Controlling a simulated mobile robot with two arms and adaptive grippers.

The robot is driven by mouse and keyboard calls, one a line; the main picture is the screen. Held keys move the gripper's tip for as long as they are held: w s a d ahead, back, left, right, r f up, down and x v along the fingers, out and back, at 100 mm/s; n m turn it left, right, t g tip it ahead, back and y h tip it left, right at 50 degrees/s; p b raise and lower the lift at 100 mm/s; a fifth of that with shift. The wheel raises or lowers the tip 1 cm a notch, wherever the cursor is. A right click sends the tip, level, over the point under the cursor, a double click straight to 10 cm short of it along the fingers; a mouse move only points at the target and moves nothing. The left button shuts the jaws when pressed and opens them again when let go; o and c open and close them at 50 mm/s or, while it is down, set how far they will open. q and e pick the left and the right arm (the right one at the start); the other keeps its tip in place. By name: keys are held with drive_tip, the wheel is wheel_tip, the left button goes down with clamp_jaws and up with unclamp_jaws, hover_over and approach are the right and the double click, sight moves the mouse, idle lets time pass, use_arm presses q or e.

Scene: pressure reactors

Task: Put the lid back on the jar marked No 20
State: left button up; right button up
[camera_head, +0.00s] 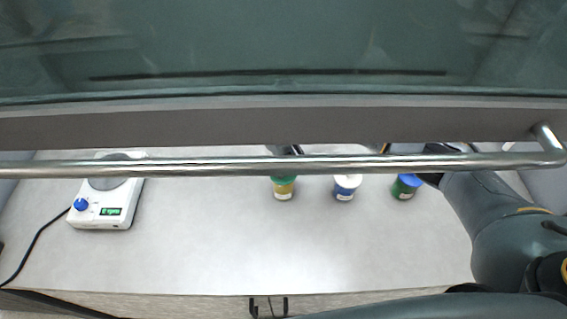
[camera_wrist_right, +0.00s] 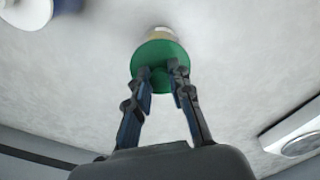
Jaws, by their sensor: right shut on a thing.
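The green lid (camera_wrist_right: 160,60) is between the fingertips of my right gripper (camera_wrist_right: 162,82), which is shut on it. Below the lid, a jar with yellow contents (camera_head: 284,190) shows, standing on the worktop; the lid (camera_head: 284,178) is over its mouth. I cannot tell whether the lid is fully seated. In the head view the right gripper is mostly hidden behind the metal bar. The jar labels are too small to read, so I cannot tell which is No 20. My left gripper (camera_head: 268,306) appears at the bottom edge, open and empty, before the worktop's front edge.
A blue jar with a white lid (camera_head: 346,187) and a green jar with a blue lid (camera_head: 405,187) stand to the right. A hotplate stirrer (camera_head: 105,205) stands at the left. A metal bar (camera_head: 230,168) and glass sash (camera_head: 280,50) cross above. The front worktop is clear.

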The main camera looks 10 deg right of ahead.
drive_tip(key=o, duration=1)
drive_tip(key=shift+o, duration=0.3)
drive_tip(key=o, duration=0.4)
drive_tip(key=shift+r, duration=0.1)
wheel_tip(320, 180, up, 7)
drive_tip(key=p, duration=0.8)
drive_tip(key=shift+c, duration=0.5)
